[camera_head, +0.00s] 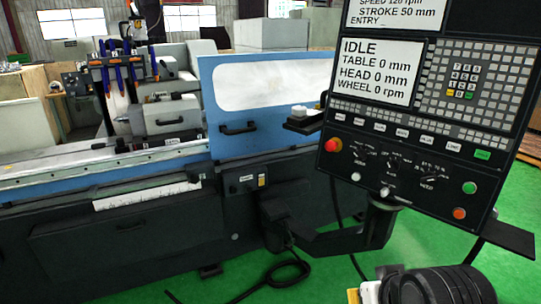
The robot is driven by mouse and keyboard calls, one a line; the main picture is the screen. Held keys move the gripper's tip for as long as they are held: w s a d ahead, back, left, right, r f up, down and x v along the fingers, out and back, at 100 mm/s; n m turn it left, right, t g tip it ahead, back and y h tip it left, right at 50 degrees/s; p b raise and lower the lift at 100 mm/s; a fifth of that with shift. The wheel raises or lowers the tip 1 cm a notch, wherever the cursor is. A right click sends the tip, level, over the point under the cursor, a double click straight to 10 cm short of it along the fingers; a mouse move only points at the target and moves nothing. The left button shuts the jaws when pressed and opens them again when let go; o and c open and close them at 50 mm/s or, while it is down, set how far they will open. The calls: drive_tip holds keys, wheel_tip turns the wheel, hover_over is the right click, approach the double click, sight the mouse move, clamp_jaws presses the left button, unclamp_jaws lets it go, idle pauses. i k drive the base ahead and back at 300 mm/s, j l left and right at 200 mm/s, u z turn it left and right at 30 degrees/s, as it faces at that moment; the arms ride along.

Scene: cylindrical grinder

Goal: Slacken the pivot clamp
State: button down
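No part in view is clearly marked as the pivot clamp. A small pale lever or knob (394,198) shows at the black joint just below the control panel (428,110), where the panel meets its black support arm (345,241). I cannot tell whether this is the clamp or how tight it is. The machine's long table (90,158) lies at the left, with its far left end out of the picture. My dark, ribbed arm part (440,287) shows at the bottom right edge. My gripper's fingers cannot be made out.
The grinder's blue guard door (220,85) has a black handle (238,128). The panel screen (375,72) reads IDLE, with table and head at 0 mm and wheel at 0 rpm.

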sight(285, 222)
drive_tip(key=i+j, duration=0.4)
drive_tip(key=i, duration=0.15)
drive_tip(key=i+j, duration=0.4)
drive_tip(key=i, duration=0.2)
drive_tip(key=i+j+u, duration=0.1)
drive_tip(key=i+j, duration=0.3)
drive_tip(key=i, duration=0.15)
